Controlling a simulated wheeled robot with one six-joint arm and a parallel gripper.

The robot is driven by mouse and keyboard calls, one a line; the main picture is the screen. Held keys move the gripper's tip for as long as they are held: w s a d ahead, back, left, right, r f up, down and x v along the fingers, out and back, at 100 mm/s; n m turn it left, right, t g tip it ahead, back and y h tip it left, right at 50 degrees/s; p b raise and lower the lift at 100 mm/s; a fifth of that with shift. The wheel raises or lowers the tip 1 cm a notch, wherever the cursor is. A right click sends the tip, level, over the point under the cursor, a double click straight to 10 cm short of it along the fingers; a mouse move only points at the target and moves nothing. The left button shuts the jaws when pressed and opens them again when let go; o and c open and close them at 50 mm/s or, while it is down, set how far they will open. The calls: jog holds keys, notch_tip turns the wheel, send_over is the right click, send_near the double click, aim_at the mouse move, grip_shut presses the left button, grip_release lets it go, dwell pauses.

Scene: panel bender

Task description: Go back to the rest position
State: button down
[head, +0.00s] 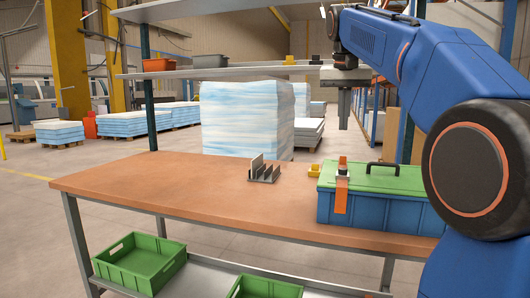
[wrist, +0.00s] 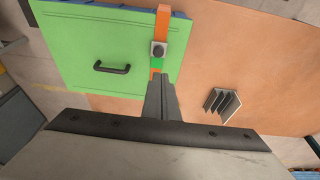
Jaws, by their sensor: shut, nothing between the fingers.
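My gripper (head: 345,108) is raised well above the workbench in the head view, pointing down, with its fingers together and nothing between them. In the wrist view my gripper (wrist: 157,82) shows its fingers closed. Below it on the bench is a blue box with a green lid (head: 387,180), a black handle and an orange strap (head: 341,190) with a dark knob. The lid is closed and also shows in the wrist view (wrist: 90,40). My gripper is apart from the box and touches nothing.
The orange-brown bench top (head: 150,185) is mostly clear on its left. A grey slotted rack (head: 263,172) and a small yellow piece (head: 315,170) stand near its back. Green crates (head: 140,262) sit on the lower shelf. An upper shelf (head: 230,73) carries small bins behind my gripper.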

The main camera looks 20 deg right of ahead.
jog(key=shift+s, duration=0.1)
jog(key=s+a+f+n, duration=0.2)
jog(key=s+a+f, duration=0.2)
jog(key=s+f, duration=0.5)
jog(key=s+a+f+n+t+y, duration=0.1)
jog(key=s+a+f, duration=0.4)
jog(key=f, duration=1.3)
jog(key=s+a+f+n+t+y, duration=0.1)
jog(key=s+a+f+n, duration=0.2)
jog(key=s+f, duration=1)
jog(key=shift+a+f+n, duration=0.15)
jog(key=shift+a+n, duration=0.25)
jog(key=shift+a, duration=0.65)
